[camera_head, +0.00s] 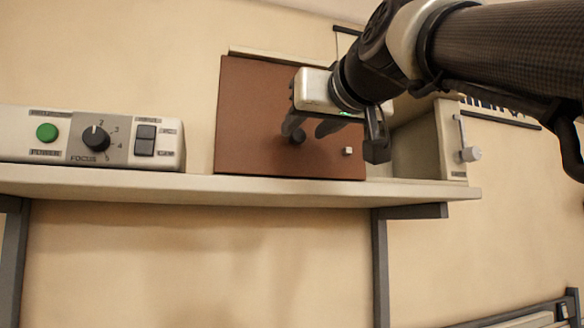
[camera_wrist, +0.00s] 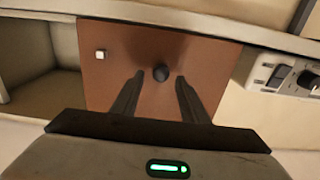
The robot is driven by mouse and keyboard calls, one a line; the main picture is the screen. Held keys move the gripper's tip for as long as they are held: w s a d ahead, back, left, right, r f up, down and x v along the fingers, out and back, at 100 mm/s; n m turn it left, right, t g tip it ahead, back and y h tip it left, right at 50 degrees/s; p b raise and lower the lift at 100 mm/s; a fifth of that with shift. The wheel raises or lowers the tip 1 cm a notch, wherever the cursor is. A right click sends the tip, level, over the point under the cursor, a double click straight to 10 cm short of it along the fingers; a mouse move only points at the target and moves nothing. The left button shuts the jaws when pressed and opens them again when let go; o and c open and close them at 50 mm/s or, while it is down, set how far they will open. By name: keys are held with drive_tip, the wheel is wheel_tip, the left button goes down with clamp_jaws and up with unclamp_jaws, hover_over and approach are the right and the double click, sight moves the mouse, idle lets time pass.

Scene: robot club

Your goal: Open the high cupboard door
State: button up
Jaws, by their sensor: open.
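The cupboard door (camera_head: 250,110) is a flat brown panel on the front of a cream cupboard (camera_head: 422,145) on a high shelf. It also shows in the wrist view (camera_wrist: 120,85). A round dark knob (camera_wrist: 161,73) sticks out of the door; in the head view (camera_head: 298,136) it is close to my fingers. My gripper (camera_head: 311,128) is open in front of the door. In the wrist view the knob appears between the fingertips, with a gap on each side; I cannot tell whether they reach around it. An open recess (camera_wrist: 40,88) shows beside the door.
A small white square button (camera_head: 348,151) is on the door. A control panel (camera_head: 90,138) with a green button and a dial stands left on the shelf (camera_head: 250,190). A pale lever (camera_head: 469,154) is at the cupboard's right end. The wall below the shelf is bare between brackets.

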drive_tip(key=b+v, duration=0.2)
drive_tip(key=v, duration=1.3)
drive_tip(key=shift+s, duration=0.3)
drive_tip(key=shift+d, duration=0.1)
drive_tip(key=w+d+f+m+g+h+p, duration=0.1)
drive_tip(key=w+f+g+h, duration=0.15)
drive_tip(key=f, duration=0.95)
drive_tip(key=w+d+f+m+g+h+p, duration=0.1)
drive_tip(key=w+d+f+g+p, duration=0.15)
drive_tip(key=f, duration=0.95)
drive_tip(key=s+d+f+g+h, duration=0.1)
drive_tip(key=s+f+g, duration=0.2)
drive_tip(key=f, duration=1.1)
drive_tip(key=s+d+f+m+g+h+p, duration=0.1)
drive_tip(key=s+f+g, duration=0.2)
drive_tip(key=f, duration=1.1)
drive_tip(key=s, duration=0.2)
drive_tip(key=shift+s+d+m+g, duration=0.25)
drive_tip(key=shift+d+m+g, duration=0.05)
drive_tip(key=shift+d, duration=0.05)
